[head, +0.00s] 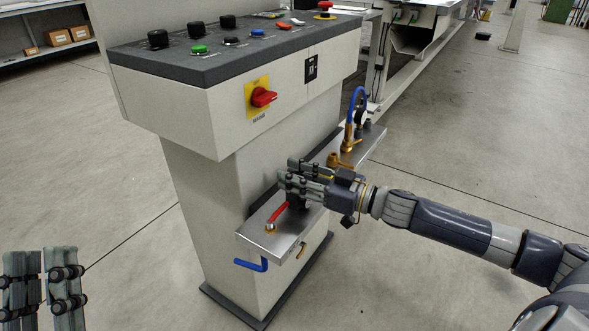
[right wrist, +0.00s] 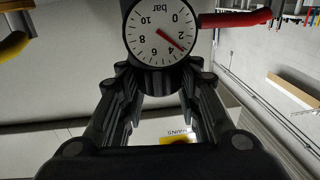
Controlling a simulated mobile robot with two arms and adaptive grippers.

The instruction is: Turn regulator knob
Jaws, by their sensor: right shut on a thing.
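My right gripper (head: 290,180) reaches in from the right over the metal shelf on the front of the machine. Its fingers are shut on the regulator knob, which they largely hide in the head view. In the right wrist view the gripper's fingers (right wrist: 158,105) close around the dark body just below a round white gauge (right wrist: 160,30) marked "bar". The gauge's red needle points between 2 and 4. My left gripper (head: 44,285) is at the lower left of the head view, fingers apart and empty, away from the machine.
A blue handle (head: 252,265) hangs beneath. Above are a red rotary switch (head: 263,97) and a button console (head: 225,62). Floor at left is clear.

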